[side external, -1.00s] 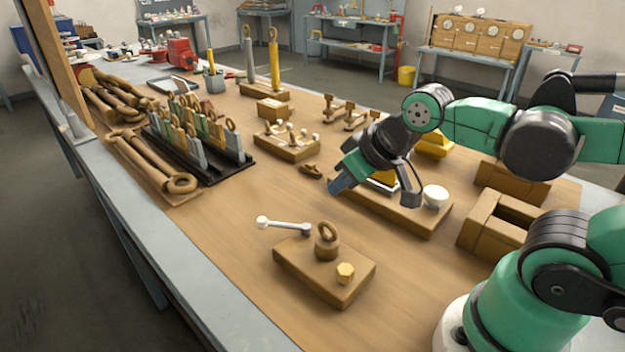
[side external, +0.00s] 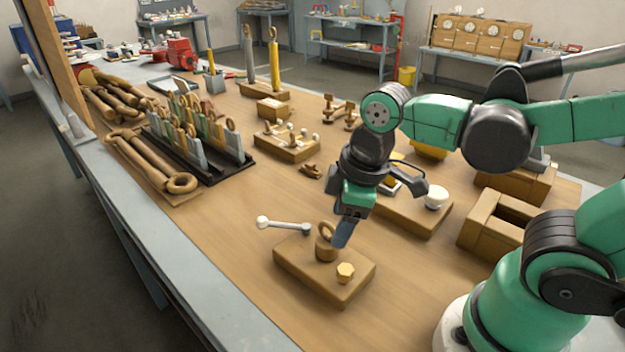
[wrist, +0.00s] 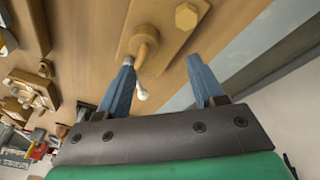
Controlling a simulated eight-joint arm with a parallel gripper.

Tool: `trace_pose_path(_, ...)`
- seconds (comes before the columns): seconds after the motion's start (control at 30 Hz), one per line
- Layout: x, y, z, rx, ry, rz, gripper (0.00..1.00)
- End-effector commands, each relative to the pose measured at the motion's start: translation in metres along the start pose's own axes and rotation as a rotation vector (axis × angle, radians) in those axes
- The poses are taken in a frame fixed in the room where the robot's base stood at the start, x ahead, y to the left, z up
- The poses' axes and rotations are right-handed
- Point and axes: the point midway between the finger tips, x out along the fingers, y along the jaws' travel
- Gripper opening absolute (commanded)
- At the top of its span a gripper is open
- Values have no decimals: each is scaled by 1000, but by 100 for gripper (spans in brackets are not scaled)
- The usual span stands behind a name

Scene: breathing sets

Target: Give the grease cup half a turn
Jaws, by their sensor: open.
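A wooden block (side external: 308,281) near the front bears a brown cylinder (side external: 323,252) with a ring on top, a brass hexagonal piece (side external: 345,272) and a white lever (side external: 284,225). I cannot tell for sure which is the grease cup. My gripper (side external: 344,235) is open and empty, pointing down just above the block. One finger partly overlaps the cylinder's right side; contact cannot be told. In the wrist view, my gripper's fingers (wrist: 161,62) are spread, with the cylinder (wrist: 145,38) ahead nearer the left finger and the hexagonal piece (wrist: 186,15) beyond.
Another block with a white round cap (side external: 435,196) stands behind my gripper. An open wooden box (side external: 494,222) is at right. A black rack (side external: 200,160) of tools and large wooden spanners (side external: 152,165) are at left. The bench is clear left of the near block.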

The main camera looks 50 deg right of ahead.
Motion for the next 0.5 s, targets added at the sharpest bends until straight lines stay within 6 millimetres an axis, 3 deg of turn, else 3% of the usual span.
trace_pose_path(0.1, 4, -17, 4, -251, -114, -92, 61)
trace_pose_path(0.2, 5, -24, 8, -369, -164, -141, 61)
trace_pose_path(0.5, 24, -28, 12, -408, -180, -158, 61)
